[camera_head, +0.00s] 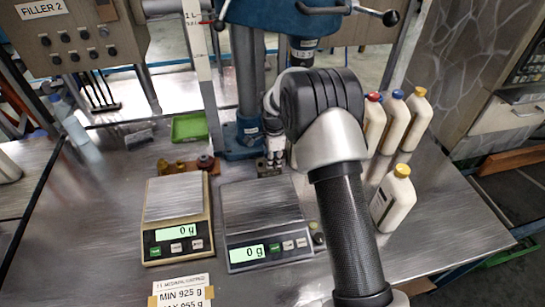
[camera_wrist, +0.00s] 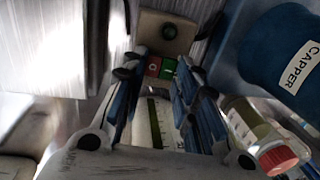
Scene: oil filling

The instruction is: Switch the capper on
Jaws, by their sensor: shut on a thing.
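Just beyond the fingertips in the wrist view is a beige switch box (camera_wrist: 188,35) with a dark round knob, a red O button (camera_wrist: 153,65) and a green I button (camera_wrist: 168,68). The blue capper (camera_wrist: 285,60), with its name label, is at the upper right. In the head view my gripper (camera_head: 271,160) is low beside the blue column (camera_head: 246,80), partly behind my wrist.
Two scales (camera_head: 174,198) (camera_head: 262,205) read 0 g in front. White bottles stand at the right, one with a yellow cap (camera_head: 395,195) nearer. A red-capped bottle (camera_wrist: 262,140) is close to my right finger. A green tray (camera_head: 189,127) lies at the left.

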